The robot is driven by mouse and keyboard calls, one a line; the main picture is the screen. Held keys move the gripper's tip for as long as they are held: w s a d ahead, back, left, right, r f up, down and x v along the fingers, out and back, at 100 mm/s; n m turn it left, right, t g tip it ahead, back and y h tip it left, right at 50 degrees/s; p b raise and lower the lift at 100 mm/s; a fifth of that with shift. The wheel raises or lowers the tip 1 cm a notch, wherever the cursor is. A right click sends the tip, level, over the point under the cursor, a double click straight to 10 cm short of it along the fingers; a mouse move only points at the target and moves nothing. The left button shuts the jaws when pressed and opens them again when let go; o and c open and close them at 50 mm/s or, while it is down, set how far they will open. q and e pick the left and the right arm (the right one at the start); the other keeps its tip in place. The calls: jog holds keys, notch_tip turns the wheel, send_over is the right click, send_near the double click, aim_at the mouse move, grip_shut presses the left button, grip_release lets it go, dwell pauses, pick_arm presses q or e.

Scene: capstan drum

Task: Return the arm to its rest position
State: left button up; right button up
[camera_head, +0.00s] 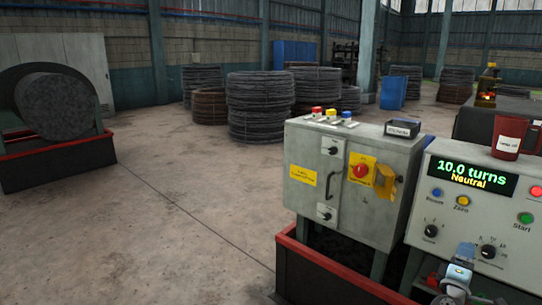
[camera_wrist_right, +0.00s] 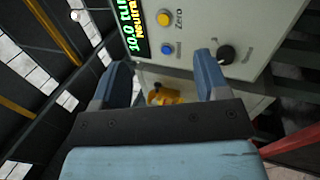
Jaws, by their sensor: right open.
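My right gripper (camera_head: 459,276) is low at the right of the head view, in front of the lower part of a grey control panel (camera_head: 458,215). In the wrist view the right gripper (camera_wrist_right: 160,78) has its two blue fingers spread with nothing between them. The panel's display (camera_head: 472,175) reads "10.0 turns" and "Neutral". A black knob (camera_head: 488,252) is just right of the gripper in the head view; whether they touch I cannot tell. My left gripper is not in view.
A grey cabinet (camera_head: 312,235) with a red switch (camera_head: 361,171) stands left of the panel, over a red-rimmed base (camera_head: 330,268). Wire coils (camera_head: 260,105) stand behind.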

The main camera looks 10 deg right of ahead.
jog(key=d+r+n, duration=0.1)
jog(key=d+r, duration=0.1)
jog(key=d, duration=0.1)
jog(key=s+a+f+g+y, duration=0.2)
jog(key=s+a+f+y, duration=1.05)
jog(key=a+f, duration=0.45)
jog(key=s+a+f+m+g+y, duration=0.25)
jog(key=s+a+y, duration=0.55)
jog(key=s+a, duration=0.85)
jog(key=w+a+r+m+t, duration=0.1)
jog(key=a+m, duration=0.4)
jog(key=a, duration=0.4)
pick_arm(q)
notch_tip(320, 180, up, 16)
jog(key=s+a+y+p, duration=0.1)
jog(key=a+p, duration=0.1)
jog(key=p, duration=2.4)
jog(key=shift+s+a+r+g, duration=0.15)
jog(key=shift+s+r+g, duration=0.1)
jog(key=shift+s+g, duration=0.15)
pick_arm(e)
notch_tip(320, 180, up, 17)
jog(key=s+d, duration=0.1)
jog(key=shift+d+r+h, duration=0.15)
jog(key=shift+d+h, duration=0.1)
jog(key=shift+h, duration=0.2)
